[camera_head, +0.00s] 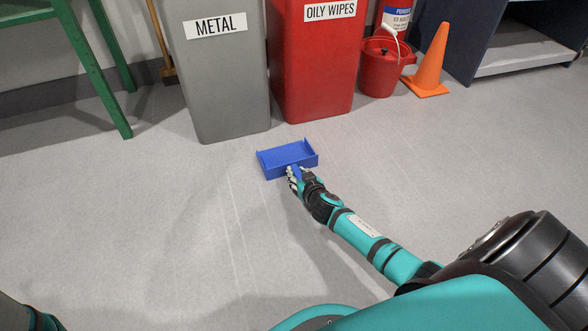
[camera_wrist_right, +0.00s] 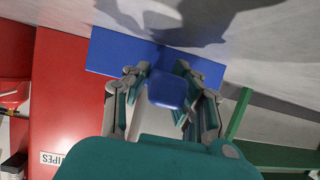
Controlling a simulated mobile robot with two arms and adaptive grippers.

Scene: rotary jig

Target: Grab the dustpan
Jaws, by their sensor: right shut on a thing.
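The blue dustpan (camera_head: 287,155) is on or just above the grey floor in the head view, in front of the bins. Its open tray faces up and its handle points toward me. My right gripper (camera_head: 295,176) is at the handle and shut on it. In the right wrist view, the handle end (camera_wrist_right: 167,89) sits between the fingers of my right gripper (camera_wrist_right: 160,90), with the blue pan (camera_wrist_right: 110,52) beyond. I cannot tell whether the dustpan touches the floor. My left gripper is not in view.
A grey METAL bin (camera_head: 220,80) and a red OILY WIPES bin (camera_head: 312,70) stand just behind the dustpan. A red bucket (camera_head: 378,72) and an orange cone (camera_head: 430,65) stand at the back right. A green frame (camera_head: 95,70) is at left. The floor at left front is clear.

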